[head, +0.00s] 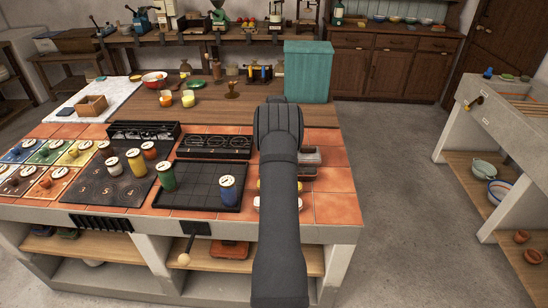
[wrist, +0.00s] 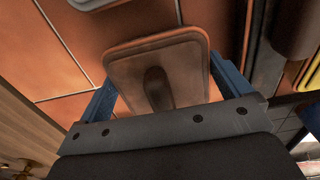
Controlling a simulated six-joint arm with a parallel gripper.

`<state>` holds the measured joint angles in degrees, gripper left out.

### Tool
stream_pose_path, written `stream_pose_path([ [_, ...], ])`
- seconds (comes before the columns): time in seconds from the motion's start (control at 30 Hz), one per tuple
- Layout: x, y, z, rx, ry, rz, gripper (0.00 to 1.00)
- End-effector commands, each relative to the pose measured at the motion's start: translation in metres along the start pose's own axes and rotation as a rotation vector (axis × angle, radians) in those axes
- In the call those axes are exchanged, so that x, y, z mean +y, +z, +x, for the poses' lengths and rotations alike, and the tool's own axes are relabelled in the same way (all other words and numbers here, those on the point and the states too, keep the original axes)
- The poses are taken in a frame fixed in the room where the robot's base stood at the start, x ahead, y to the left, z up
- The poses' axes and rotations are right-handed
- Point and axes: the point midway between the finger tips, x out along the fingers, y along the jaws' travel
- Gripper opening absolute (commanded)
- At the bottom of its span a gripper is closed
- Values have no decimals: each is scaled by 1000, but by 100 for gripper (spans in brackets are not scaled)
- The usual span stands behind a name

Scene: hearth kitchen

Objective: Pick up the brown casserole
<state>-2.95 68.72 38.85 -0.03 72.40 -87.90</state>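The brown casserole (wrist: 178,70) shows in the wrist view as a rounded rectangular dish with a lighter brown rim and a dark raised handle on its lid. My gripper (wrist: 160,72) has its blue fingers spread wide, one on each side of the casserole. I cannot tell whether either finger touches it. The near end of the casserole is partly covered by my gripper. In the head view my arm reaches over the tiled counter's right part, and I cannot make out the brown casserole or my fingertips there.
A black tray (head: 200,184) with green and blue canisters lies left of my arm. A teal box (head: 308,72) stands behind. Terracotta tiles (head: 336,208) are clear at the right edge.

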Motion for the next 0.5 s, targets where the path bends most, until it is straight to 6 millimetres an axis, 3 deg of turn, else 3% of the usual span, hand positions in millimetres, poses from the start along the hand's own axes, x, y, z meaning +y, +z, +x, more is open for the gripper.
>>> stream_pose_path([
  [0.33,1,0,-3,0,2,0,58],
  [0.5,1,0,-16,0,5,0,58],
])
